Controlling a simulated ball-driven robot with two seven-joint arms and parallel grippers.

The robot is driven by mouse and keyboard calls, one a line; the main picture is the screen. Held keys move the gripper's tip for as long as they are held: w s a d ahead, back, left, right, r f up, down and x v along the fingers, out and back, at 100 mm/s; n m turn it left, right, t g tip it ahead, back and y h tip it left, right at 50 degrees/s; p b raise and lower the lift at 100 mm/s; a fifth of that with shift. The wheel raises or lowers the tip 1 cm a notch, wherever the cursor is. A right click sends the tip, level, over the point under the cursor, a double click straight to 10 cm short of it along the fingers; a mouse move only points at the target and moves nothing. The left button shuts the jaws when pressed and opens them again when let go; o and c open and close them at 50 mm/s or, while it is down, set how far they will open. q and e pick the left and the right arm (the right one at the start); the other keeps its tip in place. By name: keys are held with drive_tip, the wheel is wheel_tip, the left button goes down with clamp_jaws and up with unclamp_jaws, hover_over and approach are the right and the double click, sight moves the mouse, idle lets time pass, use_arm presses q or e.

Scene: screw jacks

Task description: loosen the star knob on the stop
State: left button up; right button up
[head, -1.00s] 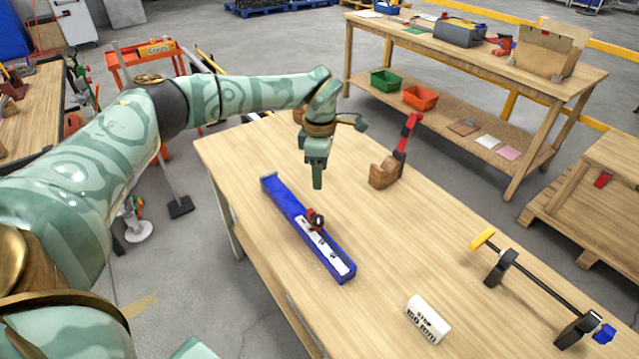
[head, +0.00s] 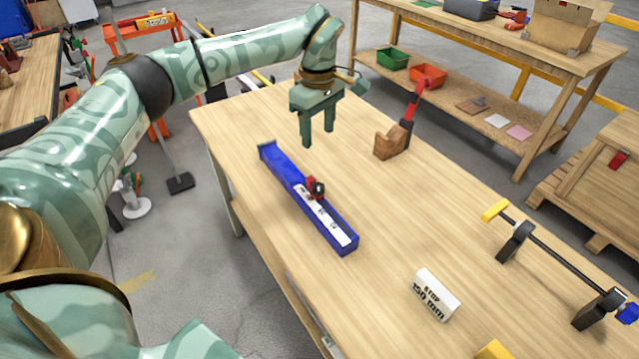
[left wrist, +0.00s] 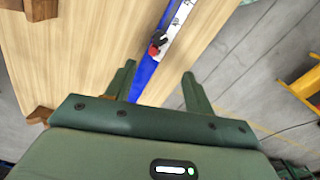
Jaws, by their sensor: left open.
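A blue rail (head: 284,172) with a white scale strip lies on the wooden table, and it also shows in the left wrist view (left wrist: 147,76). A small red stop (head: 310,182) sits on it about midway, with a black knob (head: 318,188) on its side. The stop shows too in the left wrist view (left wrist: 154,49), ahead of the fingers; the knob's star shape is too small to make out. My left gripper (head: 317,138) is open and empty, pointing down above the table, beyond the stop and apart from it. My right gripper is not in view.
A white block (head: 434,294) reads "STOP 150 mm". A wooden block with a red upright (head: 394,141) stands right of my left gripper. A black bar on stands (head: 555,257) lies at the right. The table between them is clear.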

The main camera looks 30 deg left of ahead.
sight(319, 186)
use_arm(q)
wheel_tip(319, 186, down, 16)
drive_tip(key=b, duration=0.4)
drive_tip(key=c, duration=1)
drive_tip(key=shift+o, duration=0.2)
drive_tip(key=shift+r, duration=0.1)
